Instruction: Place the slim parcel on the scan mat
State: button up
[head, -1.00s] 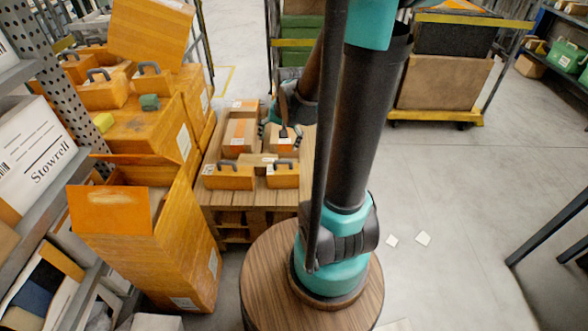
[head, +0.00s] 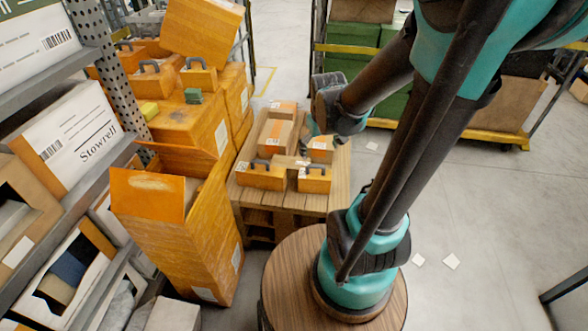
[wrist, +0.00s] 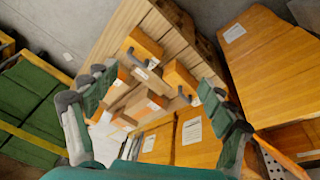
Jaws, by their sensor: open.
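Several cardboard parcels lie on a wooden pallet table (head: 338,198) in the head view. A long, narrow brown parcel (head: 272,141) with an orange strip on the table's left half may be the slim parcel; I cannot be sure. My gripper (head: 313,127) is over the table's back right part, partly hidden by its own wrist. In the wrist view my gripper (wrist: 155,92) is open, its fingers spread wide with nothing between the tips. Cardboard parcels (wrist: 143,105) show beyond them, apart from the fingers. I cannot make out the scan mat in either view.
Two orange boxes with dark handles (head: 262,177) (head: 315,180) stand along the table's front edge. A tall open carton (head: 180,235) and stacked orange boxes (head: 185,125) crowd the left. A rack holds a Stowrell box (head: 75,140). Floor at right is mostly clear.

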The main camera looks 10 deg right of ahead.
jog(key=w+a+n+g, duration=0.1)
jog(key=w+a+n, duration=0.15)
jog(key=w, duration=0.85)
jog(key=n+g+h, duration=0.3)
jog(key=n, duration=0.3)
send_over(289, 162)
jog(key=s+a, duration=0.2)
jog(key=s, duration=0.1)
notch_tip(289, 162, down, 11)
jog(key=w+a+f+n, duration=0.2)
jog(key=w+f, duration=0.1)
jog(key=f, duration=0.2)
jog(key=w+a+f+n, duration=0.1)
jog(key=w+a+f, duration=0.1)
jog(key=f, duration=0.4)
jog(key=shift+g+h, duration=0.3)
jog(key=x, duration=1.1)
jog(key=shift+w+d+r, duration=0.1)
jog(key=shift+d+r, duration=0.05)
jog(key=shift+d, duration=0.1)
jog(key=shift+x, duration=3)
jog(key=shift+d+r, duration=0.1)
jog(key=c, duration=1.5)
